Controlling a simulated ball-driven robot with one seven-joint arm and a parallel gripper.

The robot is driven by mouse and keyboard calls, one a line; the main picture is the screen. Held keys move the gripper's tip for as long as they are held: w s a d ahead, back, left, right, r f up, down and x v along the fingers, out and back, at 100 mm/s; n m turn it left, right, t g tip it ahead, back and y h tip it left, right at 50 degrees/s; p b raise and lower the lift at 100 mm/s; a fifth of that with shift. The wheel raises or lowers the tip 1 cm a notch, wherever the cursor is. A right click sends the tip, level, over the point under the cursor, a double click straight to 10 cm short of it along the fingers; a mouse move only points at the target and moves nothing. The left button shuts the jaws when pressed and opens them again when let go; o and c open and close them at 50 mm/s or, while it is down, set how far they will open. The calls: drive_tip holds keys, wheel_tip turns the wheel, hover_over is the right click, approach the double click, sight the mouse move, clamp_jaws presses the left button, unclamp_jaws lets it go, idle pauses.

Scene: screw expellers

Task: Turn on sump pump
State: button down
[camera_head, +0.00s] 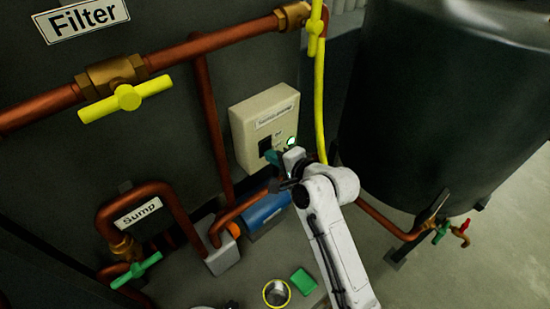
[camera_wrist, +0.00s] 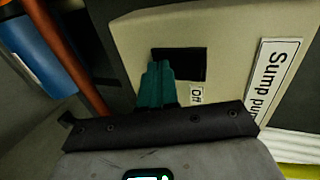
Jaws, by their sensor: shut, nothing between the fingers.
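The cream control box (camera_head: 251,122) is fixed to the dark wall and carries a label that reads Sump pump in the wrist view (camera_wrist: 272,80). Its black switch (camera_head: 265,145) shows in the wrist view as a dark rectangle (camera_wrist: 190,64) with a small "Off" label (camera_wrist: 197,95) beside it. My gripper (camera_head: 272,157) is at the box's lower front. Its teal fingers (camera_wrist: 155,85) are shut with nothing between them and overlap one end of the switch. I cannot tell whether they touch it. The switch position is partly hidden.
A blue pump (camera_head: 266,212) lies below the box, with copper pipes (camera_head: 210,110) around it. A yellow vertical pipe (camera_head: 319,95) runs close to the box's right side. A large dark tank (camera_head: 440,110) stands right. A green block (camera_head: 303,281) and a yellow-rimmed can (camera_head: 276,293) sit below.

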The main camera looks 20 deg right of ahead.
drive_tip(key=shift+r, duration=0.15)
drive_tip(key=shift+r+p, duration=0.8)
drive_tip(key=shift+p, duration=0.15)
